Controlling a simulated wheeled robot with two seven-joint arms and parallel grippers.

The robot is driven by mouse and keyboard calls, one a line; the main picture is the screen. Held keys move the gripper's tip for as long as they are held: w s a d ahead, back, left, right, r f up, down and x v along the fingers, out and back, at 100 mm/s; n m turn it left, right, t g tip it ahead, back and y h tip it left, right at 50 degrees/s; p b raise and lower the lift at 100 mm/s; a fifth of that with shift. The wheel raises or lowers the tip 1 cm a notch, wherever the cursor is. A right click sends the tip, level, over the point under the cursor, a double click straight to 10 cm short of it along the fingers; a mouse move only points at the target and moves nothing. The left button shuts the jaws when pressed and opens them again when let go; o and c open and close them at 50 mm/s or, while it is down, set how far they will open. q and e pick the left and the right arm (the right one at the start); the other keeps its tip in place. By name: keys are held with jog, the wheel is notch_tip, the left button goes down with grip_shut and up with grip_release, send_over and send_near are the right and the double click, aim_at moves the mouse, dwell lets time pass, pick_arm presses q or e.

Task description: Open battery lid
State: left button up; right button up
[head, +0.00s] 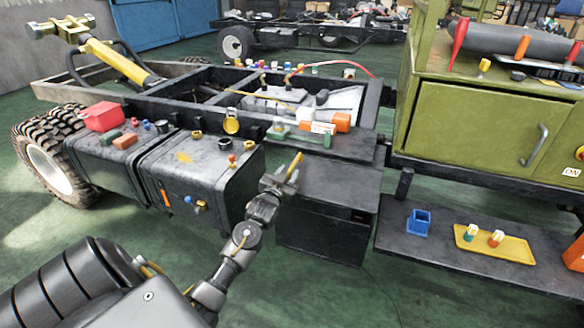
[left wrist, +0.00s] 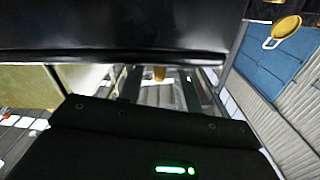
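The battery box (head: 318,240) is a black box below the chassis frame, right of the dark tanks. Its flat black lid (head: 335,188) lies on top and looks closed. My left gripper (head: 291,172) is at the lid's left edge, close to it; whether it touches cannot be told. A yellow piece shows beside its tip, and its fingers are too small to read as open or shut. In the left wrist view a dark slab (left wrist: 120,30) fills the top, and I cannot tell what it belongs to. My right gripper is in neither view.
Dark tanks (head: 185,165) with small parts on top stand left of the box. A green cabinet (head: 480,115) stands right. The green floor in front of the box is clear.

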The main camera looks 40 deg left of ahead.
pick_arm(q)
jog(key=shift+x, duration=2.3)
grip_shut()
